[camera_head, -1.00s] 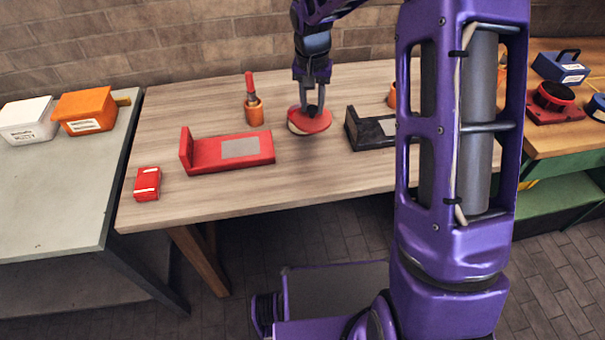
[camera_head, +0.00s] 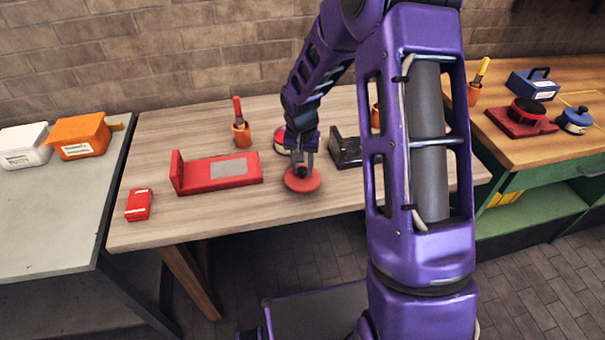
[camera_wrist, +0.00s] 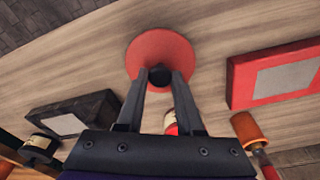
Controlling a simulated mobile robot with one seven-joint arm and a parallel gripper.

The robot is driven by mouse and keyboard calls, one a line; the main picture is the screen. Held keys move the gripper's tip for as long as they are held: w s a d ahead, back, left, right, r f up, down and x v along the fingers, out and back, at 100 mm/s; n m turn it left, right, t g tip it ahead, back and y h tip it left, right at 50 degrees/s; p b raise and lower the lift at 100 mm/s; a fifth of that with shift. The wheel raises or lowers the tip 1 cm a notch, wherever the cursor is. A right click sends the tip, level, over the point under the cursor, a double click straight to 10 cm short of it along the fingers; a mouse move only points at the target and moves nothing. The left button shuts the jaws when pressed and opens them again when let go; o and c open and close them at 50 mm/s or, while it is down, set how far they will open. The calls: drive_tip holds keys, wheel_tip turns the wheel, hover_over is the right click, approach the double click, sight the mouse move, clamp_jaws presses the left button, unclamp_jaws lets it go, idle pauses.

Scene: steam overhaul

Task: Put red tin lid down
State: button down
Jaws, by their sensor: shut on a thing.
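The red tin lid (camera_head: 303,181) is a flat red disc with a dark knob on top. My gripper (camera_head: 303,170) is shut on that knob from above. The lid is over the front middle of the wooden table, just right of the red bracket. In the wrist view the lid (camera_wrist: 160,52) shows between the fingertips of my gripper (camera_wrist: 160,76). I cannot tell whether the lid touches the tabletop. The red tin (camera_head: 281,141) stands behind my gripper, partly hidden by it, and part of it shows in the wrist view (camera_wrist: 171,122).
The red bracket (camera_head: 218,175) lies to the left and a black bracket (camera_head: 347,152) to the right. An orange cup (camera_head: 241,134) holds a red-handled tool at the back. A small red box (camera_head: 139,204) is at the front left. Bare wood (camera_head: 235,215) lies in front.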

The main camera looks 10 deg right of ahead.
sight(303, 171)
drive_tip(key=shift+f, duration=1.35)
drive_tip(key=shift+f, duration=0.2)
drive_tip(key=c, duration=0.5)
unclamp_jaws()
drive_tip(key=shift+c, duration=0.2)
drive_tip(key=shift+r, duration=0.1)
wheel_tip(303, 171, up, 12)
drive_tip(key=s, duration=0.1)
drive_tip(key=shift+s+a+p, duration=0.2)
drive_tip(key=shift+a+p, duration=0.05)
drive_tip(key=shift+p, duration=0.1)
drive_tip(key=shift+r, duration=0.1)
